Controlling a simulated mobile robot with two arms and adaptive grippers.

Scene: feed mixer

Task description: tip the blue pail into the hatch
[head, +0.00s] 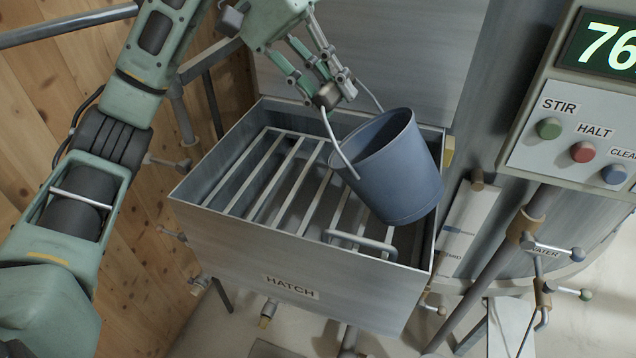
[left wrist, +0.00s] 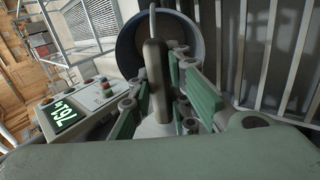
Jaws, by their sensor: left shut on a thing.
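The blue pail (head: 396,168) hangs over the right part of the hatch (head: 290,262), a grey metal box with a barred grate. The pail is tilted, its mouth toward the upper left. My left gripper (head: 334,95) is shut on the pail's bail handle, above and left of the pail. In the left wrist view the fingers (left wrist: 157,95) close around the handle grip, with the pail (left wrist: 190,22) behind them. What is inside the pail is hidden in the head view and too dark to tell in the wrist view. My right gripper is not in view.
A control panel (head: 585,135) with a lit display and STIR, HALT and other buttons stands at the right. Below it are pipes and small valves (head: 556,249). A raised metal lid (head: 370,50) stands behind the hatch. A wooden wall (head: 130,190) is at left.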

